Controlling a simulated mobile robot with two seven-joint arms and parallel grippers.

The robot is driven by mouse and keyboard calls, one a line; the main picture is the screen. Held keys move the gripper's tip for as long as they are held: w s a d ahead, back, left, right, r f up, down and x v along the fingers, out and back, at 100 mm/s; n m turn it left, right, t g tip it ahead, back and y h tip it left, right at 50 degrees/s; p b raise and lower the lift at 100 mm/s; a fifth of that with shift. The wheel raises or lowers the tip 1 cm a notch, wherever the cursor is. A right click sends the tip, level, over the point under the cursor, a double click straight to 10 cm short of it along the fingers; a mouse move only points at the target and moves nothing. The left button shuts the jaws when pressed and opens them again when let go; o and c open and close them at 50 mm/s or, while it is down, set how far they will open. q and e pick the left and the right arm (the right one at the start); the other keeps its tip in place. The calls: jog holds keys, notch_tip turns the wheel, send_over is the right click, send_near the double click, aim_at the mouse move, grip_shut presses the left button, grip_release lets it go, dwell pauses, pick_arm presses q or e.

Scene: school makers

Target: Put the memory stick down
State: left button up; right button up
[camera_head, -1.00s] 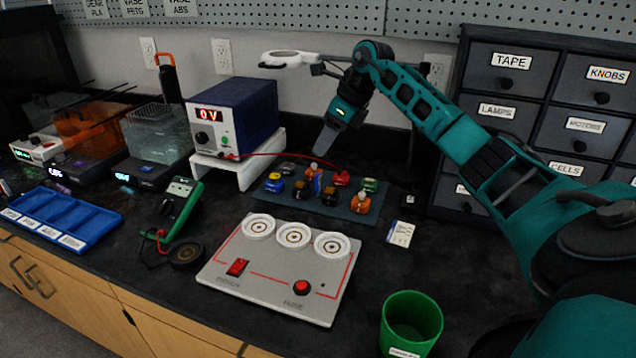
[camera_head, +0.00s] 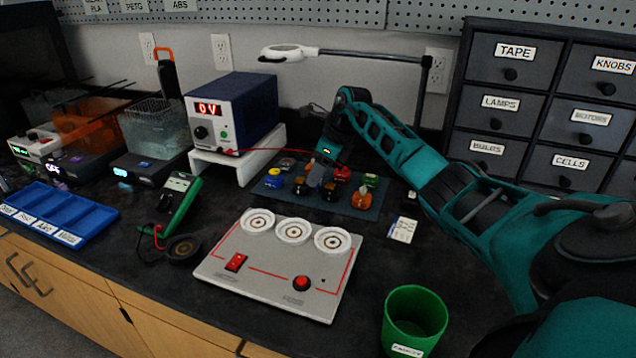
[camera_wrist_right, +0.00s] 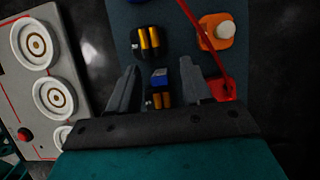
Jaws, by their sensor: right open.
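My right gripper (camera_head: 316,178) reaches down over the grey-blue mat (camera_head: 375,209) of small parts. In the right wrist view the right gripper (camera_wrist_right: 159,69) is open, with one finger on each side of a small blue piece (camera_wrist_right: 159,77). This piece may be the memory stick; no label shows. I cannot tell whether the fingers touch it. Dark parts with orange bands (camera_wrist_right: 149,42) lie on the mat in front of the fingers and between them. In the head view the fingers hide the blue piece. My left gripper is not in view.
An orange part with a white cap (camera_head: 362,198) and a red part (camera_head: 342,173) lie close to the gripper. A grey panel with three round pads (camera_head: 270,275), a green cup (camera_head: 413,315), a multimeter (camera_head: 178,200) and a blue tray (camera_head: 60,215) stand around. A red wire crosses the mat.

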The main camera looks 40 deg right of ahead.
jog(key=shift+w+f, duration=0.15)
jog(key=shift+f, duration=0.15)
jog(key=shift+c, duration=0.2)
grip_shut()
